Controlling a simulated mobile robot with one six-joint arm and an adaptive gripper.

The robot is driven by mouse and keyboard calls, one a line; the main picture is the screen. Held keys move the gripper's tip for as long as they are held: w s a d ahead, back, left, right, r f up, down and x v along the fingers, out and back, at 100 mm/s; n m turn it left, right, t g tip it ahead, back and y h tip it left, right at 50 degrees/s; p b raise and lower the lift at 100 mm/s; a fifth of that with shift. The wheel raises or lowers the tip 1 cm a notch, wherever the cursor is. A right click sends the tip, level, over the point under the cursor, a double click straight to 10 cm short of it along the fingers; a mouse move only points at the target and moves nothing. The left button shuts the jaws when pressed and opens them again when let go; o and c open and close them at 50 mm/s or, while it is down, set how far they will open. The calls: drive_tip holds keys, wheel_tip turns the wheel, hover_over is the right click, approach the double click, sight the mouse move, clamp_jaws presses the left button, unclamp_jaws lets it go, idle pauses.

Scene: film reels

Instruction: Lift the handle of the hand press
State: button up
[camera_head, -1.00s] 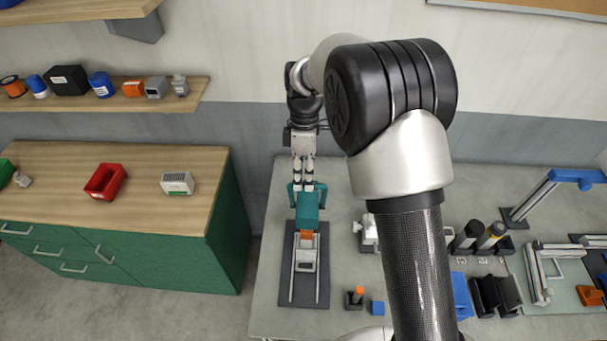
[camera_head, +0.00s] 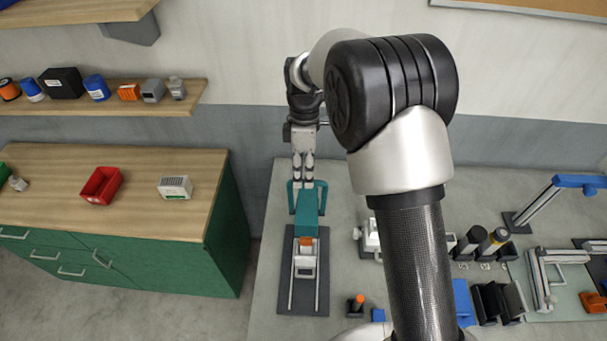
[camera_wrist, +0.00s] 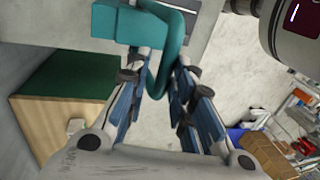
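The hand press stands at the left of the grey bench. It has a dark base plate (camera_head: 284,285), pale rails and a teal arm (camera_head: 307,215). Its teal U-shaped handle (camera_head: 322,197) is at the far end, toward the wall. My gripper (camera_head: 303,182) reaches down from above to the handle's middle. In the wrist view the handle's curved bar (camera_wrist: 173,50) passes between my fingers (camera_wrist: 163,75), which close in on it from both sides. Full contact is partly hidden by the finger pads. The arm's orange part (camera_head: 306,242) shows just in front.
A small dark holder with an orange-topped piece (camera_head: 358,302) and a blue block (camera_head: 378,315) sit right of the press. Dark cylinders (camera_head: 470,243) and a blue-armed stand (camera_head: 545,200) are farther right. The wooden-topped cabinet (camera_head: 120,215) is left, across a gap.

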drive_tip(key=o, duration=0.4)
drive_tip(key=shift+w+f, duration=0.15)
drive_tip(key=shift+w, duration=0.25)
drive_tip(key=shift+c, duration=0.2)
drive_tip(key=v, duration=1.2)
